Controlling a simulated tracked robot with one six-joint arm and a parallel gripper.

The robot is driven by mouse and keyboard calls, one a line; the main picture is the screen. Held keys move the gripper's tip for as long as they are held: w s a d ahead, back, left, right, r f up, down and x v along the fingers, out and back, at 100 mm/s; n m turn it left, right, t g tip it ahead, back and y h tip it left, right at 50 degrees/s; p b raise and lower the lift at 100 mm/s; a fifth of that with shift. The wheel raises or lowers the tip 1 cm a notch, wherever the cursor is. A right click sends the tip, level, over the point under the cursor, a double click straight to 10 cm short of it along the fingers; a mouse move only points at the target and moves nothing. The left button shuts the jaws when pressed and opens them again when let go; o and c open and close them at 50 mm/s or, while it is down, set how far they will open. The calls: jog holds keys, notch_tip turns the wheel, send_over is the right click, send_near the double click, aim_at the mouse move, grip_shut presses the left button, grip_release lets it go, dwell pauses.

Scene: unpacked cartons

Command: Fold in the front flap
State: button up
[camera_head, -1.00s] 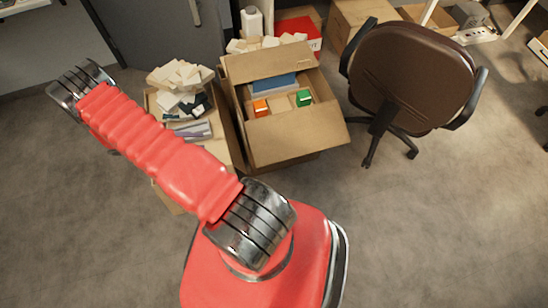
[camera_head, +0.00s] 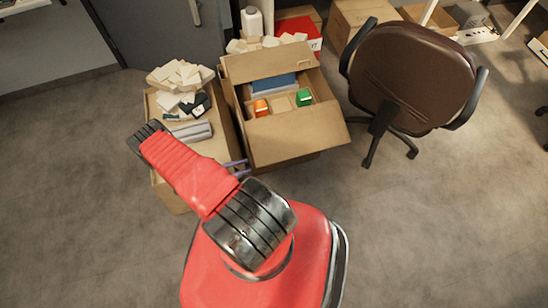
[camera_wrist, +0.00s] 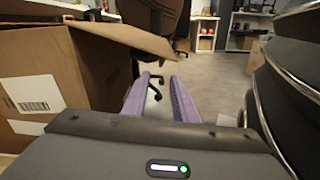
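The open carton (camera_head: 237,112) stands in the upper middle of the head view, holding a blue item (camera_head: 274,84), an orange box (camera_head: 261,107) and a green box (camera_head: 303,97). Its front flap (camera_head: 297,134) is spread outward on the near side. In the wrist view the flap (camera_wrist: 125,37) juts right from the carton's top edge, above and left of my fingers. My gripper (camera_wrist: 160,82) has two purple fingers apart with nothing between them. In the head view the fingertips of my gripper (camera_head: 240,167) show low beside the carton's near left corner; my arm hides the rest.
A second box (camera_head: 163,190) piled with pale blocks (camera_head: 181,76) stands close on the left. An office chair (camera_head: 412,75) is right of the carton. Another carton (camera_head: 357,22) stands behind. The floor in front and to the right is clear.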

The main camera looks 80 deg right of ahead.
aim_at(273, 157)
dwell(0.3)
jog(key=x, duration=1.3)
jog(key=shift+s+d, duration=0.15)
jog(key=shift+s, duration=0.2)
jog(key=shift+c, duration=0.4)
grip_shut()
jog(key=shift+w+d+r, duration=0.15)
jog(key=shift+w+d, duration=0.05)
jog(key=shift+d, duration=0.05)
dwell(0.4)
